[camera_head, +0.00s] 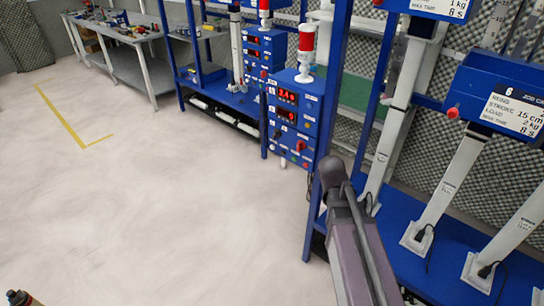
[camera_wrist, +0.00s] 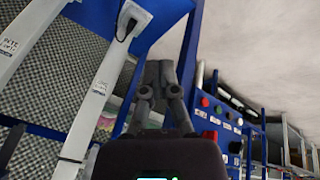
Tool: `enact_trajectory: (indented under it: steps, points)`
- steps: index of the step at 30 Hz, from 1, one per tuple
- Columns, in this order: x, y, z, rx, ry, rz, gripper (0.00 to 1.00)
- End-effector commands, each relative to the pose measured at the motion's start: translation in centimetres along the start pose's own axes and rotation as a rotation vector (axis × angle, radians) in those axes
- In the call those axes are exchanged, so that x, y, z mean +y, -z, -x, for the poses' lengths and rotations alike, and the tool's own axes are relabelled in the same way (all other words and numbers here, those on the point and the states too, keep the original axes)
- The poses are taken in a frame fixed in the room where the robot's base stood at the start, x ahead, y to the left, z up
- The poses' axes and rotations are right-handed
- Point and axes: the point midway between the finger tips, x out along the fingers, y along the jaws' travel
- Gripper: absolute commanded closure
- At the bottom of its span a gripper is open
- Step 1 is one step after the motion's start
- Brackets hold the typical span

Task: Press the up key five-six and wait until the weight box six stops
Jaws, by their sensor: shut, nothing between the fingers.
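The weight box six (camera_head: 470,85) is a blue box at the upper right of the head view. Its white plate (camera_head: 514,108) reads 6, with a stroke of 15 cm and a load of 2 kg. A blue control cabinet (camera_head: 313,112) has lit red readouts and several keys and knobs. Its keys also show in the wrist view on a blue panel (camera_wrist: 210,129). I cannot read which key is up five-six. My gripper (camera_wrist: 158,68) is shut and empty, left of the panel in the wrist view. I cannot tell whether it touches anything. My arm hides it in the head view.
Blue posts (camera_head: 352,80) and slanted white columns (camera_head: 445,190) with black cables stand on a blue base (camera_head: 400,215) at the right. A second control cabinet (camera_head: 278,45) stands behind the first. A workbench (camera_head: 125,60) is at the far left.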

Motion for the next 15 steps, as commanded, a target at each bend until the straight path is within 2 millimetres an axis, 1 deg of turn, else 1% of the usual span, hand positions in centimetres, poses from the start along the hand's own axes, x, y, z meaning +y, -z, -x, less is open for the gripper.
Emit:
enact_trajectory:
  steps: [1, 3, 8, 11, 15]
  points:
    - [-0.9, 1.3, -2.1, 0.046, -0.028, 0.011, 1.00]
    - [-1.6, 3.2, -3.2, 0.114, -0.068, 0.026, 1.00]
    - [-3.6, 7.3, -5.4, 0.275, -0.147, 0.070, 1.00]
    - [-5.3, 9.9, -6.4, 0.378, -0.186, 0.104, 1.00]
    - [-8.2, 13.3, -7.5, 0.523, -0.231, 0.161, 1.00]
